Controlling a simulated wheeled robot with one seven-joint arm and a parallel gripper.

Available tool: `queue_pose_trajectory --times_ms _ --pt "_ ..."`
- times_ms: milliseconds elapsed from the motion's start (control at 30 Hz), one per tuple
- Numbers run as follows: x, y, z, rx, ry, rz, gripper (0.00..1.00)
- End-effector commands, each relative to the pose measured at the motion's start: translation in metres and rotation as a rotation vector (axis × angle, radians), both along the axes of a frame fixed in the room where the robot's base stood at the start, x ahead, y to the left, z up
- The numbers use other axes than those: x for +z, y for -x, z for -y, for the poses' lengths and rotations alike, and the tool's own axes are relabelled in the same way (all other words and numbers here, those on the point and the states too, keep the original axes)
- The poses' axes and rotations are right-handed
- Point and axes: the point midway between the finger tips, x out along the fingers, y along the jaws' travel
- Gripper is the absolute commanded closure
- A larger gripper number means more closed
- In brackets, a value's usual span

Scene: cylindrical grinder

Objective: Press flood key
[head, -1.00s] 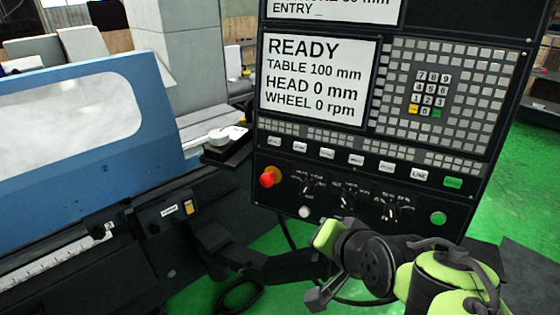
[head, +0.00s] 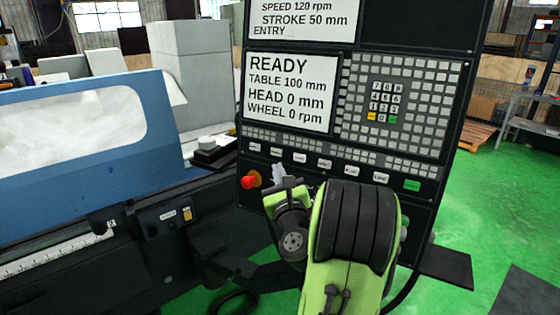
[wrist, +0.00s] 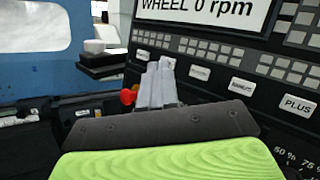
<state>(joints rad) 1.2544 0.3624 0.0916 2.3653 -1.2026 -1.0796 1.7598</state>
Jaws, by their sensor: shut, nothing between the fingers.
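The control panel (head: 400,160) carries a row of white keys below its small key grid, with a green key (head: 411,185) at the right end. Most labels are too small to read, and I cannot tell which key is the flood key. In the wrist view, one white key (wrist: 299,104) reads PLUS. My gripper (wrist: 160,66) is shut and empty, its pale fingers pointing at the panel. The fingertips overlap the left part of the key row, beside a white key (wrist: 199,73). In the head view, my gripper (head: 290,183) is just below the row. Contact cannot be told.
A red emergency knob (head: 250,181) protrudes left of my gripper. The screen (head: 291,92) reads READY and WHEEL 0 rpm. The blue machine cover (head: 80,150) stands left. A dark ledge with a white piece (head: 208,143) sits between cover and panel. My arm hides the panel's lower dials.

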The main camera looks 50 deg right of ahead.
Motion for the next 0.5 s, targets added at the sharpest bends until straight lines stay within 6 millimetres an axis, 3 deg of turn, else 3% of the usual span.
queue_pose_trajectory --times_ms 267,500 --pt "0.0 -0.002 0.003 0.002 0.003 -0.004 1.0" --pt "-0.005 -0.007 0.034 0.001 0.003 -0.006 1.0"
